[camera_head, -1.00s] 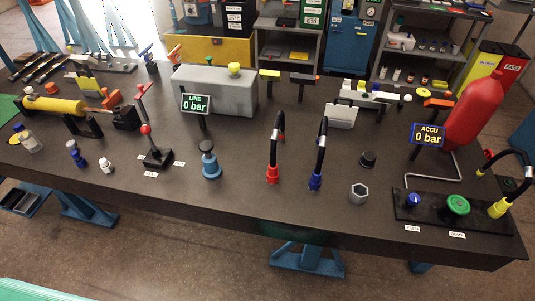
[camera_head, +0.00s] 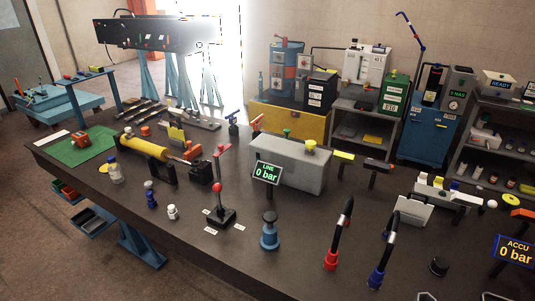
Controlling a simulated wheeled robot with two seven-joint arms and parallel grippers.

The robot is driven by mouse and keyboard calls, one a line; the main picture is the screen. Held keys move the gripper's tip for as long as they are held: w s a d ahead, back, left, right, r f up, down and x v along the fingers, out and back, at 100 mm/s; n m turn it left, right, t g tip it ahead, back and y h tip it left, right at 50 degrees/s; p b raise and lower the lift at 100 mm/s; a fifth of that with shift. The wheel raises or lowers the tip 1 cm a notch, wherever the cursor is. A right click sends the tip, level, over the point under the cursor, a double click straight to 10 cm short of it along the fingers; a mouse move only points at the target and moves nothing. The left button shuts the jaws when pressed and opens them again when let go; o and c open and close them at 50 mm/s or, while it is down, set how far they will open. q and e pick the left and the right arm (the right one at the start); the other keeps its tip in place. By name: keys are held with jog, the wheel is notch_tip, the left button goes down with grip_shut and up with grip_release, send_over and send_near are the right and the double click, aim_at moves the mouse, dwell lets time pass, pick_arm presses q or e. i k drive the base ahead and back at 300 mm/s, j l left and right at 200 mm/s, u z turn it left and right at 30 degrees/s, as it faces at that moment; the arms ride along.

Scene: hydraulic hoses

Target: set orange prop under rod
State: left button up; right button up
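A yellow cylinder (camera_head: 143,148) lies near the left part of the dark table, resting on dark supports. Its rod end points right, toward an orange piece (camera_head: 192,152) by a black block (camera_head: 200,172). Whether this orange piece is the prop, and whether it touches the rod, I cannot tell at this size. An orange-red item (camera_head: 81,139) sits on the green mat (camera_head: 75,155) at the table's left end. A small orange round piece (camera_head: 146,131) lies behind the cylinder. Neither of my grippers is in view.
Bottles (camera_head: 115,172) and a red-knobbed lever (camera_head: 216,188) stand in front of the cylinder. A grey box (camera_head: 290,165) with a LINE 0 bar sign (camera_head: 267,173) stands to its right. Two upright black hoses (camera_head: 341,230) are at the front right. The near left tabletop is mostly clear.

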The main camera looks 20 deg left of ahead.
aim_at(193, 152)
jog(key=u, duration=1.35)
jog(key=i+j+z, duration=0.3)
jog(key=j, duration=0.95)
jog(key=i+j+z, duration=0.3)
jog(key=j, duration=1)
jog(key=j+z, duration=0.25)
jog(key=j, duration=1.05)
